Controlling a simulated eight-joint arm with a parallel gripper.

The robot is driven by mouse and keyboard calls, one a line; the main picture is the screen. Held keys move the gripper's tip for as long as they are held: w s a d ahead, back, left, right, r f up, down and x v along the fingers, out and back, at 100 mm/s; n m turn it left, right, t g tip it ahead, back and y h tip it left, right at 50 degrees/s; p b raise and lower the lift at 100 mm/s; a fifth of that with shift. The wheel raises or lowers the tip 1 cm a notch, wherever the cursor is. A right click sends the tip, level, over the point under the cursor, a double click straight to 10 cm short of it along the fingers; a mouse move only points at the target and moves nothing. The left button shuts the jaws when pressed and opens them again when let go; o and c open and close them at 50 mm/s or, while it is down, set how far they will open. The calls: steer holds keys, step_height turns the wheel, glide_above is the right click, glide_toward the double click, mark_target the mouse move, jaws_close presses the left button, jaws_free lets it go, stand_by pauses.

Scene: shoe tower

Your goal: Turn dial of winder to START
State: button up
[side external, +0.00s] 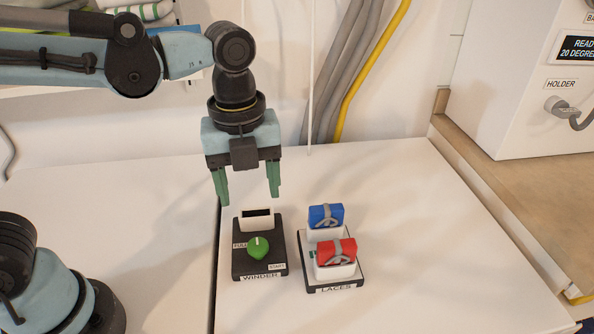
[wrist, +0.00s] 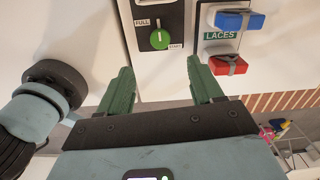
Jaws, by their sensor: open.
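The winder (side external: 259,262) is a dark box on the white table, with a white slotted block at its back. Its green dial (side external: 259,247) has a white pointer mark. A FULL label is at the dial's left and a START label (side external: 277,266) at its lower right. In the wrist view the dial (wrist: 160,39) shows its mark pointing along the panel, not at START. My gripper (side external: 247,196) has green fingers, open and empty, above and behind the dial. In the wrist view its fingertips (wrist: 160,64) stand apart on either side below the dial.
A LACES holder (side external: 330,287) stands right of the winder with a blue lace pack (side external: 326,216) and a red lace pack (side external: 336,252). A white cabinet (side external: 520,110) stands on a wooden bench at right.

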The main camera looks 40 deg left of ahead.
mark_target(257, 244)
steer(key=shift+m, duration=0.4)
steer(key=shift+d+f, duration=0.15)
steer(key=shift+f, duration=5.85)
steer(key=c, duration=1.1)
